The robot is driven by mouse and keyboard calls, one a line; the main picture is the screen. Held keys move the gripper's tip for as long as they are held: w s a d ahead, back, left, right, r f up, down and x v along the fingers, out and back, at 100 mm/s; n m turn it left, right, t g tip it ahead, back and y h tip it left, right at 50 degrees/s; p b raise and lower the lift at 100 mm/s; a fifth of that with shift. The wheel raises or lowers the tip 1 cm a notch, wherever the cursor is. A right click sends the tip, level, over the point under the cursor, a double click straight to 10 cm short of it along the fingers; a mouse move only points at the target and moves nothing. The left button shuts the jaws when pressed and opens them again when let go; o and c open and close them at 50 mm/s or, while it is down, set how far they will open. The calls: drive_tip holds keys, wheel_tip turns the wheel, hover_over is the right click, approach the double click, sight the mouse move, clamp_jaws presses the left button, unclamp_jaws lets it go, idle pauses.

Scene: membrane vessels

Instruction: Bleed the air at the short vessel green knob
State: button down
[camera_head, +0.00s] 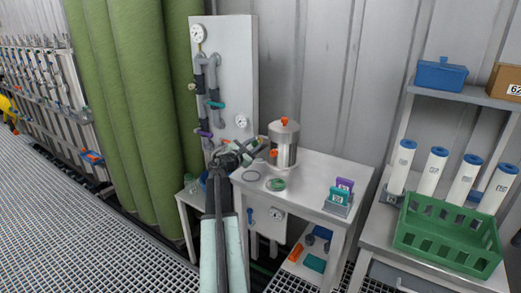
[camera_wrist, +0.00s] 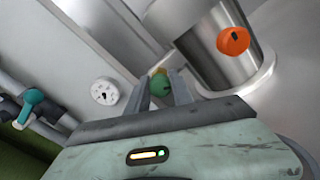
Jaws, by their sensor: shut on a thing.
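A green knob (camera_wrist: 159,88) sits between the two fingers of my gripper (camera_wrist: 161,92) in the wrist view. The gripper is shut on it. In the head view my gripper (camera_head: 246,149) is at the left of the steel table, beside the short steel vessel (camera_head: 284,153); the knob cannot be made out there. The vessel also shows close by at the upper right of the wrist view (camera_wrist: 195,45), with an orange knob (camera_wrist: 233,41) on its side. What the green knob is fixed to is mostly hidden by the fingers.
A white panel (camera_head: 238,75) with gauges and grey pipes stands behind my arm. The steel table (camera_head: 310,180) holds a ring, a green coil and small teal and purple boxes. A green crate (camera_head: 450,237) and white cartridges stand on the right bench.

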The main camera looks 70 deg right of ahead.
idle(0.3)
drive_tip(key=m, duration=0.7)
drive_tip(key=shift+f, duration=0.1)
drive_tip(key=m, duration=0.6)
drive_tip(key=c, duration=1.1)
unclamp_jaws()
drive_tip(key=shift+a, duration=0.1)
drive_tip(key=v, duration=0.7)
drive_tip(key=shift+w+a, duration=0.1)
drive_tip(key=shift+a, duration=0.25)
